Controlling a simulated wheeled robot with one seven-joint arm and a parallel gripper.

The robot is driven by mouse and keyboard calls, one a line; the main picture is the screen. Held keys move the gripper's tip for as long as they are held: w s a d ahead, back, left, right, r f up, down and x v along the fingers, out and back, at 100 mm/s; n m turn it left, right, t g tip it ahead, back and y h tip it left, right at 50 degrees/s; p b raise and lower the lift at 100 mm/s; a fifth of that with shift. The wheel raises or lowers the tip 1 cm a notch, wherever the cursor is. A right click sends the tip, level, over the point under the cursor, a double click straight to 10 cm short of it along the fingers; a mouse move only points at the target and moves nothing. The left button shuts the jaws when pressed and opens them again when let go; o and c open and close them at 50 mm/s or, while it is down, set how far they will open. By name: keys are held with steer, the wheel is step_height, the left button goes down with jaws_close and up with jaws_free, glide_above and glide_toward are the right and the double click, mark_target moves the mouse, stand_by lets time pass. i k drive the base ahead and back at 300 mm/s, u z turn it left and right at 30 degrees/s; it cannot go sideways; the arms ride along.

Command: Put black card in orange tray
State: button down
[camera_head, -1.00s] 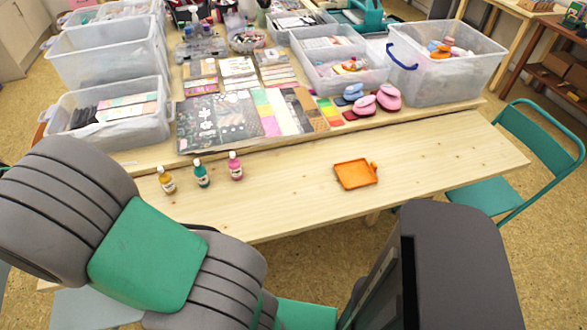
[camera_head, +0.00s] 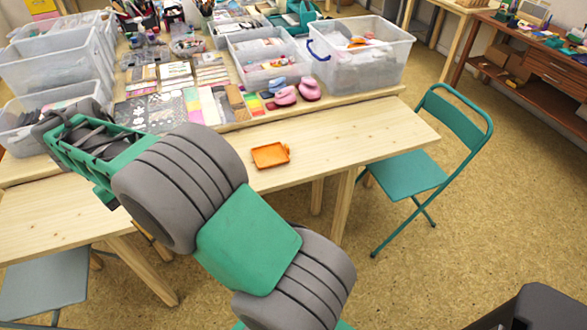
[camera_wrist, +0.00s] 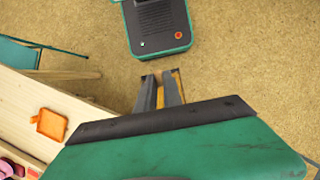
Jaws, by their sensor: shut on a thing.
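The orange tray (camera_head: 270,155) lies empty on the bare front strip of the wooden table, with a small tab at its right corner. It also shows in the wrist view (camera_wrist: 49,124) at the left. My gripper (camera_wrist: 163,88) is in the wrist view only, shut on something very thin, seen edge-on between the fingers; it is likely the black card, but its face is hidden. The gripper points down over the floor, well to the right of the tray in that view.
Clear plastic bins (camera_head: 357,68) and pink and blue stamps (camera_head: 285,95) stand behind the tray. A teal chair (camera_head: 410,172) is right of the table (camera_head: 345,130). The table around the tray is clear. My base (camera_wrist: 157,25) shows in the wrist view.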

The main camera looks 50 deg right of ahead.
mark_target(270, 157)
steer(key=z, duration=0.6)
steer(key=i, duration=0.75)
steer(key=u, duration=0.05)
